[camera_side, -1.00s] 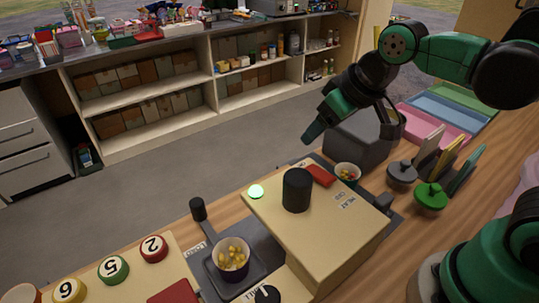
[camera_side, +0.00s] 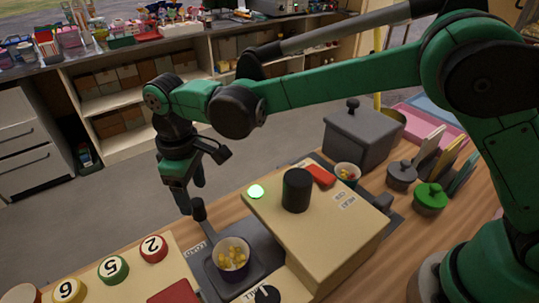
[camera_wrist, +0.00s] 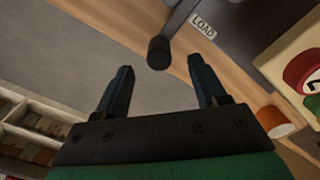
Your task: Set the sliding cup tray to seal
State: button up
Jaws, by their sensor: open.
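The sliding cup tray (camera_side: 216,277) is dark grey and sits out to the left of the cream sealing machine (camera_side: 315,235). A cup (camera_side: 232,266) with yellow sweets stands in it. The tray's black upright handle (camera_side: 198,211) is at its far end; it also shows in the wrist view (camera_wrist: 159,53), near a LOAD label (camera_wrist: 204,25). My gripper (camera_side: 190,199) points down just beside and above the handle in the side view. In the wrist view my gripper (camera_wrist: 160,68) is open, with the handle between and beyond the fingertips, apparently untouched.
Numbered buttons (camera_side: 113,269) are at lower left. A grey lidded box (camera_side: 362,137) and a second cup (camera_side: 346,175) stand behind the machine. Floor is clear beyond the counter edge.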

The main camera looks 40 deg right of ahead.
aim_at(197, 202)
jog(key=shift+f, duration=1.9)
jog(key=shift+c, duration=0.2)
grip_shut()
jog(key=shift+d, duration=0.1)
